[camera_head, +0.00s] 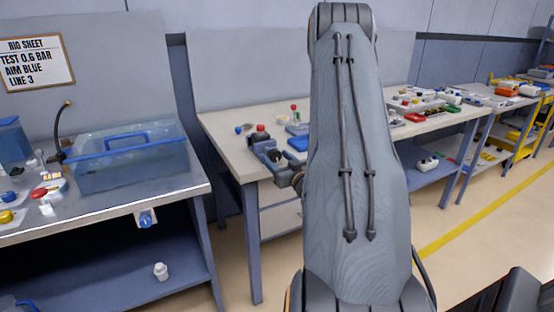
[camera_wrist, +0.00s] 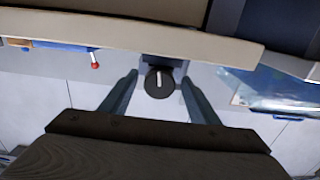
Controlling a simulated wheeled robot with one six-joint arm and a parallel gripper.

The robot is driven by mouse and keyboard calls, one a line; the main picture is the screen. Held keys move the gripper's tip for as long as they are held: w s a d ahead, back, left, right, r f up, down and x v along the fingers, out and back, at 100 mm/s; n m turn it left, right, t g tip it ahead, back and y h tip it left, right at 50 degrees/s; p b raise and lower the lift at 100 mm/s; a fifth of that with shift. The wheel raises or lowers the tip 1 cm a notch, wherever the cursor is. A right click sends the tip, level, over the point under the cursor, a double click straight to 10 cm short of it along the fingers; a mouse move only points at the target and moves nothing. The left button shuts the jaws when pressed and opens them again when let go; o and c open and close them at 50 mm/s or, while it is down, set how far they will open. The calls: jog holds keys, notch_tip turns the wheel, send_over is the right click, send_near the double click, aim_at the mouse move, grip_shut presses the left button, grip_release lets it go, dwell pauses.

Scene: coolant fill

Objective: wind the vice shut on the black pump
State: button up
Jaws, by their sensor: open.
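The blue-grey vice (camera_head: 262,158) stands at the near left corner of the middle bench. A small dark shape shows at its jaws; I cannot clearly tell whether it is the black pump, or how wide the jaws stand. In the wrist view a round black knob (camera_wrist: 158,84) with a white mark sits in front of a grey block under a pale bench edge. My gripper (camera_wrist: 160,78) is open, with one finger on each side of the knob and a visible gap to each. My arm hides part of the bench in the head view.
A bench with a clear blue tank (camera_head: 130,160) stands at left. A red-topped item (camera_head: 261,130) is close behind the vice. Trays of parts (camera_head: 425,105) lie farther right along the benches. The floor at right is clear around a yellow line.

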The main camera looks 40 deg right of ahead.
jog(key=c, duration=1)
jog(key=shift+m, duration=0.7)
jog(key=shift+c, duration=0.2)
jog(key=o, duration=1)
jog(key=shift+o, duration=0.2)
jog(key=b+v, duration=0.1)
jog(key=v, duration=0.6)
jog(key=shift+s, duration=0.4)
jog(key=shift+w+a, duration=0.1)
